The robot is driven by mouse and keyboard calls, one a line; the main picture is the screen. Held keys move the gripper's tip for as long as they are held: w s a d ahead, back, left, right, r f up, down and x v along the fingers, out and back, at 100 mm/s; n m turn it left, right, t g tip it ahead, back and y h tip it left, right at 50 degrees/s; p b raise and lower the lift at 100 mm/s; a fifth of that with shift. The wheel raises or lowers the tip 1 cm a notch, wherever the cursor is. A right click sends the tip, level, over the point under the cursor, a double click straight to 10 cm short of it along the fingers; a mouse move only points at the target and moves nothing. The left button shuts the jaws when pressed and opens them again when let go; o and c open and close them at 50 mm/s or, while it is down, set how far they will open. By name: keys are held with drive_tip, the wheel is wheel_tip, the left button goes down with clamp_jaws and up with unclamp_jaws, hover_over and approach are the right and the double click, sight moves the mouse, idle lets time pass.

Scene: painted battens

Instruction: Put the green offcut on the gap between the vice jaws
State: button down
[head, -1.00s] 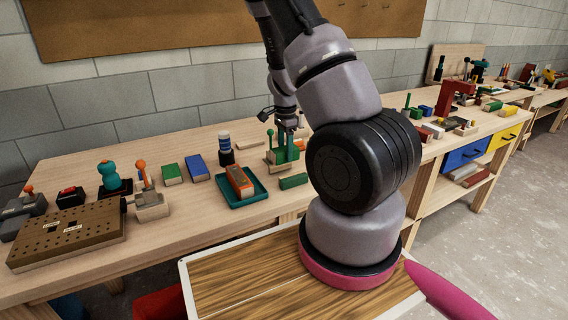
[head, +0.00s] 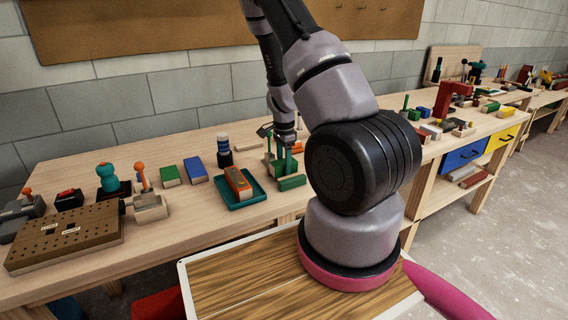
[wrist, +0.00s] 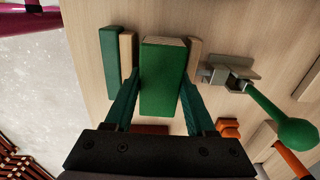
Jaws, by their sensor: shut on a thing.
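The green offcut (wrist: 163,78) is a block between the teal fingers of my gripper (wrist: 160,95) in the wrist view, gripped from both sides. It lies over the space between the vice's two pale wooden jaw faces, left (wrist: 127,55) and right (wrist: 194,54), and hides the gap. A green bar (wrist: 110,62) lies along the left jaw face. A grey clamp part with a green ball handle (wrist: 297,132) is on the right. In the head view my gripper (head: 282,152) is low at the vice, and the green bar shows in front (head: 292,183). Whether the offcut touches the jaws is unclear.
A teal tray (head: 262,193) with an orange-topped block stands left of the vice. A dark bottle (head: 224,152), blue block (head: 196,170) and green block (head: 169,176) stand further left. An orange part (wrist: 229,127) is near the clamp.

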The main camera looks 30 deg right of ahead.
drive_tip(key=shift+c, duration=1.1)
unclamp_jaws()
drive_tip(key=shift+s+f, duration=0.15)
drive_tip(key=shift+f, duration=0.25)
drive_tip(key=shift+r, duration=0.55)
drive_tip(key=s+a+r+n+t+y, duration=0.1)
drive_tip(key=s+a+r+n, duration=0.15)
drive_tip(key=r, duration=0.75)
drive_tip(key=s+a+r+n+t+y, duration=0.1)
drive_tip(key=a+r+n, duration=0.15)
drive_tip(key=r, duration=0.65)
drive_tip(key=s+a+r+n+t+y, duration=0.1)
drive_tip(key=s+a+r, duration=0.15)
drive_tip(key=r, duration=0.75)
drive_tip(key=s+a+r+n+t, duration=0.2)
drive_tip(key=s+a+r+n, duration=0.1)
drive_tip(key=s+r, duration=0.2)
drive_tip(key=s+a+r+n+t+h, duration=0.1)
drive_tip(key=s+a+r+n+t, duration=0.1)
drive_tip(key=s+r+n, duration=0.2)
drive_tip(key=s+r, duration=0.2)
drive_tip(key=s, duration=0.2)
drive_tip(key=shift+s+a+r+n, duration=0.15)
drive_tip(key=shift+s+a+n, duration=0.15)
drive_tip(key=shift+a, duration=0.1)
drive_tip(key=shift+w, duration=0.1)
